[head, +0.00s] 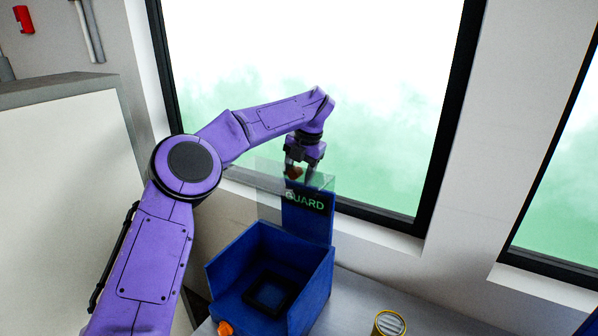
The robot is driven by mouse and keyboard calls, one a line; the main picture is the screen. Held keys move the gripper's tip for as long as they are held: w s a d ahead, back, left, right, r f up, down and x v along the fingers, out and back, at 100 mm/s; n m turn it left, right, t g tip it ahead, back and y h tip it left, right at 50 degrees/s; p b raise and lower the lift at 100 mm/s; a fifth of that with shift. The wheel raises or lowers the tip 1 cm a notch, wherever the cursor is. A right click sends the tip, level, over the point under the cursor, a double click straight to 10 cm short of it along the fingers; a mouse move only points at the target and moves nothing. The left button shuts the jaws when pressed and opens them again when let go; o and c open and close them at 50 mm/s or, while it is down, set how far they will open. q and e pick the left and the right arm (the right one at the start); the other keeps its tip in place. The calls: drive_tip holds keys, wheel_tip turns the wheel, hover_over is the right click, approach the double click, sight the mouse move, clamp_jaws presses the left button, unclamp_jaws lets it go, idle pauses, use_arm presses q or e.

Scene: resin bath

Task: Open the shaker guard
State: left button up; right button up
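The shaker is a blue open-topped box (225,275) on the bench, with a taller blue back panel (315,228) bearing a dark GUARD label (308,201). A clear guard sheet (270,188) stands raised, roughly upright, at the back of the box. A small brown-orange knob (293,173) shows at its upper part. My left gripper (301,172) points down at the guard's top, with its fingers right at the knob. The fingers are small and dark, so their grip on the knob is unclear. My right gripper is out of view.
A dark square recess (268,292) lies inside the box. An orange knob (225,328) is at the box's front. A yellow-rimmed round container (389,324) stands on the grey bench (350,300) to the right. The window wall is close behind.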

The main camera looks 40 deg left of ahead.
use_arm(q)
drive_tip(key=v, duration=1)
drive_tip(key=shift+r, duration=0.2)
drive_tip(key=shift+d, duration=0.1)
